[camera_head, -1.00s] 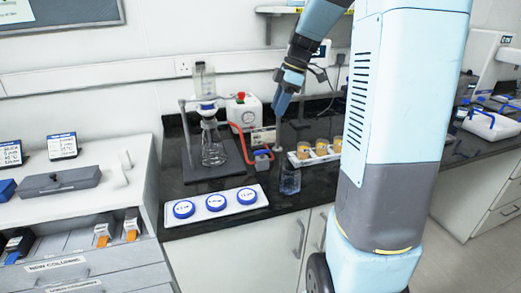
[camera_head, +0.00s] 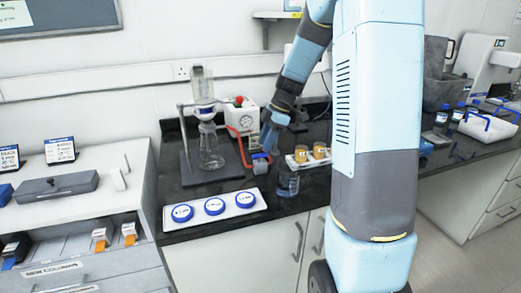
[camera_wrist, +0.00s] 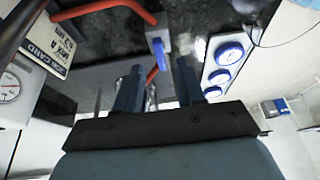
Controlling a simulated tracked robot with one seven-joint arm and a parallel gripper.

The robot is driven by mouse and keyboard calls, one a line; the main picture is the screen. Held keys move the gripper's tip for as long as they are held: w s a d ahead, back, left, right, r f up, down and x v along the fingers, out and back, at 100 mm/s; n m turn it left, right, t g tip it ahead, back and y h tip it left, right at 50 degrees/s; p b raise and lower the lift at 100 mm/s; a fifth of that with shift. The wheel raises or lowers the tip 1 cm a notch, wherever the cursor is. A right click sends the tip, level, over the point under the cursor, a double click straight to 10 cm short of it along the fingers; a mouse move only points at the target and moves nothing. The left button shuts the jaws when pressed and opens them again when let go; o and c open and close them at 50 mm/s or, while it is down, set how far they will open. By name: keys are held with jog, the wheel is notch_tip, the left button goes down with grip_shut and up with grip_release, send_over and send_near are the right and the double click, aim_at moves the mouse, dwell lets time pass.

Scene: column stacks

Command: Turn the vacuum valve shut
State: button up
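The vacuum valve is a small grey block (camera_wrist: 160,33) with a blue lever (camera_wrist: 158,54) and red tubing at it. In the head view the valve (camera_head: 260,160) stands on the black bench, right of the glass flask. My gripper (camera_head: 267,138) is just above and slightly right of it, pointing down. In the wrist view my gripper (camera_wrist: 160,75) has its two fingers apart with nothing between them. The blue lever lies beyond the fingertips, in line with the gap, and does not appear touched. The pump (camera_head: 243,118) with its gauge is behind.
A glass flask assembly (camera_head: 210,150) stands left of the valve. A beaker of liquid (camera_head: 287,182) is close in front of my gripper. A white tray of blue-lidded dishes (camera_head: 259,201) lies at the bench front, and a rack of amber jars (camera_head: 300,163) at the right. Red tubing (camera_head: 241,150) loops beside the valve.

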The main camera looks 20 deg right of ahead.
aim_at(260, 154)
jog(key=shift+x, duration=1.7)
jog(key=shift+c, duration=0.2)
grip_shut()
